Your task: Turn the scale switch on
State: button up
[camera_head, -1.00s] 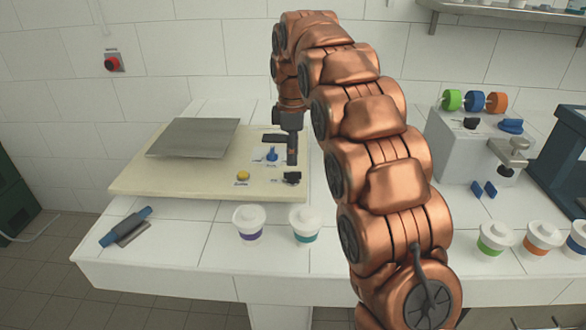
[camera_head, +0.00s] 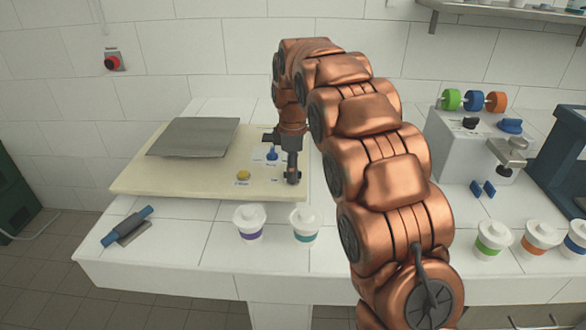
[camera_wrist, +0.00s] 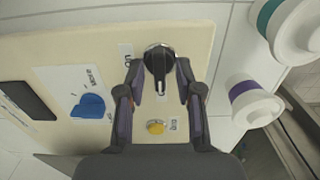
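The scale is a cream board (camera_head: 150,183) with a grey metal plate (camera_head: 193,138) on top. Its black rotary switch (camera_wrist: 158,60) has a light pointer line and shows between my fingertips in the wrist view. My gripper (camera_wrist: 159,74) is open, with one finger on each side of the switch; I cannot tell whether they touch it. In the head view my gripper (camera_head: 292,180) is down at the board's right front corner and hides most of the switch.
A yellow button (camera_head: 243,175) and a blue knob (camera_head: 271,154) are close by on the board. White lidded cups (camera_head: 249,222) (camera_head: 304,224) stand in front. A blue-handled tool (camera_head: 127,226) lies at left; a grey machine (camera_head: 455,145) stands right.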

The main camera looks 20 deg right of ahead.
grip_shut()
jog(key=shift+m, duration=0.3)
jog(key=shift+f+m+b, duration=0.1)
jog(key=shift+m+b, duration=0.45)
jog(key=shift+m, duration=0.65)
jog(key=m, duration=0.3)
jog(key=shift+m+b, duration=0.35)
jog(key=shift+m, duration=0.05)
jog(key=m, duration=1.1)
jog(key=shift+b, duration=0.35)
